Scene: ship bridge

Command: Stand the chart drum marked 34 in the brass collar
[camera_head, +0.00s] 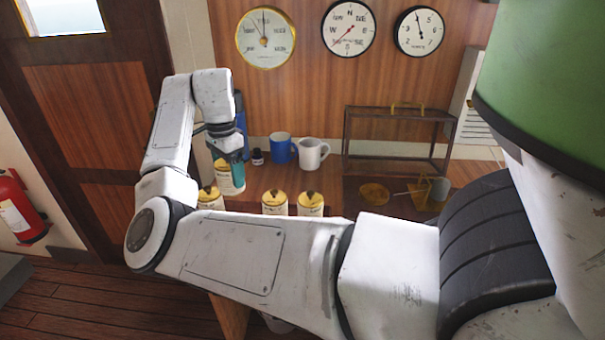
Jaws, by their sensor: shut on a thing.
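My gripper (234,167) reaches over the left part of the wooden counter, its teal fingers shut on a white chart drum (230,184). The fingers hide the top of this drum. Three more white drums with yellow tops stand in front of it: a left one (211,198), a middle one (274,204) and a right one (311,204). Their marks are too small to read, so I cannot tell which is 34. A round, flat brass piece (374,193) lies on the counter to the right; I cannot tell whether it is the collar.
A blue mug (282,149), a white mug (312,153) and a small dark bottle (257,157) stand behind the drums. A dark open-framed case (395,139) stands at the back right. A grey cup (439,189) stands near brass instruments (418,193). My arm hides the counter's front.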

